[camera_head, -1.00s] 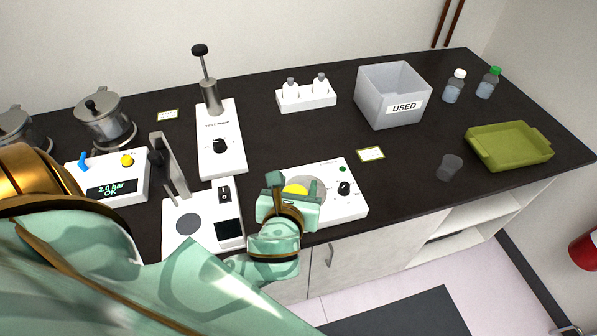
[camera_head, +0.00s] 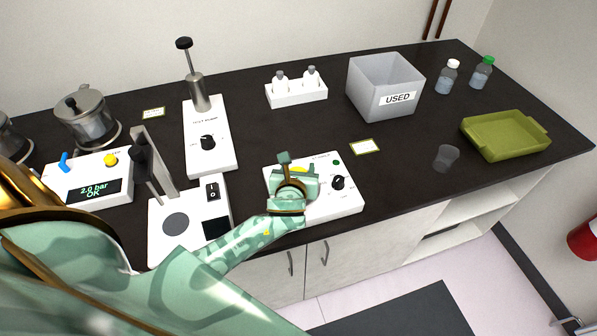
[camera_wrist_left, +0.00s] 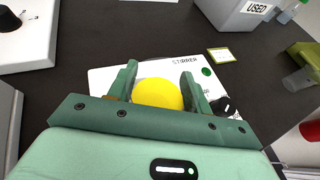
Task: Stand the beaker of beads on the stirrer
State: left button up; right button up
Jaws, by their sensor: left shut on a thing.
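The stirrer (camera_head: 345,203) is a white box with a black knob and a green dot, near the bench's front edge. It also shows in the left wrist view (camera_wrist_left: 103,80). My left gripper (camera_head: 297,176) is over the stirrer's left part and hides most of its round plate. In the left wrist view, the left gripper (camera_wrist_left: 158,92) is shut on the beaker of beads (camera_wrist_left: 157,94), of which mainly a round yellow top shows between the fingers. The beaker's base is hidden, so I cannot tell whether it touches the plate. My right gripper is not in view.
A white device with a dark post (camera_head: 162,222) stands just left of the stirrer, and the test pump (camera_head: 222,150) behind it. A small clear cup (camera_head: 446,157), a green tray (camera_head: 478,146) and the USED bin (camera_head: 357,92) are to the right.

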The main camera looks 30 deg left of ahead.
pick_arm(q)
jog(key=shift+f, duration=0.3)
jog(key=o, duration=1.4)
jog(key=shift+s+d+r, duration=0.1)
jog(key=shift+s+r, duration=0.1)
jog(key=p+v, duration=0.2)
jog(key=v, duration=0.9)
jog(key=shift+s+d+r, duration=0.1)
jog(key=shift+s+d, duration=0.05)
jog(key=shift+s, duration=0.1)
